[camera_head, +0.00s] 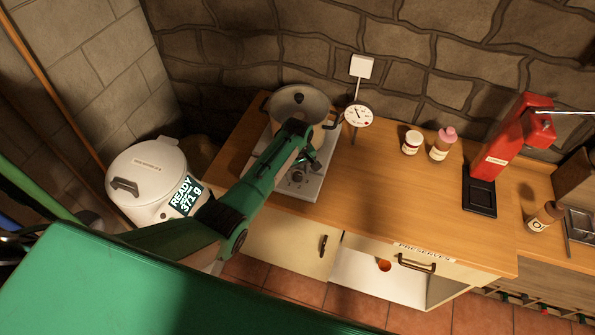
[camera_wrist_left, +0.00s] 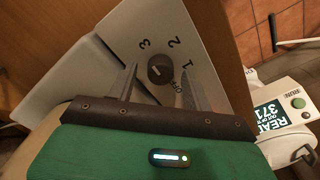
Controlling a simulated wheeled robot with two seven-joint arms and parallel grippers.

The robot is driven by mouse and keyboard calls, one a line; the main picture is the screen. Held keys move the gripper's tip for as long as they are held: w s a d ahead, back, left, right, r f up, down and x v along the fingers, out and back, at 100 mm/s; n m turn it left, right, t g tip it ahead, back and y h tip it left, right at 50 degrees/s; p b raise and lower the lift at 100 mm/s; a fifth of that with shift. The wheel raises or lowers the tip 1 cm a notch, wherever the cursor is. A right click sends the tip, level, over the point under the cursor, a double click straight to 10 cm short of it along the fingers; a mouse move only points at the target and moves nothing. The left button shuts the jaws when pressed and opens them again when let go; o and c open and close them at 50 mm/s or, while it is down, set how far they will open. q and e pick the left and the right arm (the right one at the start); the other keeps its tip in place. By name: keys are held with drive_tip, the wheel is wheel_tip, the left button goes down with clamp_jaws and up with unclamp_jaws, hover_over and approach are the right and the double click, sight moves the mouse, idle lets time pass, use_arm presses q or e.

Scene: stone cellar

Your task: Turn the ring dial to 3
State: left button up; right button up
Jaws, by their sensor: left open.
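The ring dial is a small dark round knob (camera_wrist_left: 160,69) on the pale sloping front of the hot plate (camera_wrist_left: 142,28). The printed marks 3, 2 and 1 stand around it, with small lettering lower right. In the head view the dial (camera_head: 297,177) shows on the hot plate (camera_head: 307,190), near my gripper. My left gripper (camera_head: 307,158) is open, its fingers pointing at the dial. In the left wrist view one finger is on each side of the dial; I cannot tell whether they touch it. The knob's pointer is too small to read surely. My right gripper is not in view.
Jars (camera_head: 411,143) and a red press (camera_head: 512,140) stand to the right. A white canister (camera_head: 147,172) is at left. A drawer (camera_head: 386,282) is open below.

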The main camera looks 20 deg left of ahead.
sight(298, 174)
use_arm(q)
drive_tip(key=shift+r, duration=0.15)
wheel_tip(298, 174, up, 14)
drive_tip(key=b, duration=0.4)
drive_tip(key=shift+f, duration=0.2)
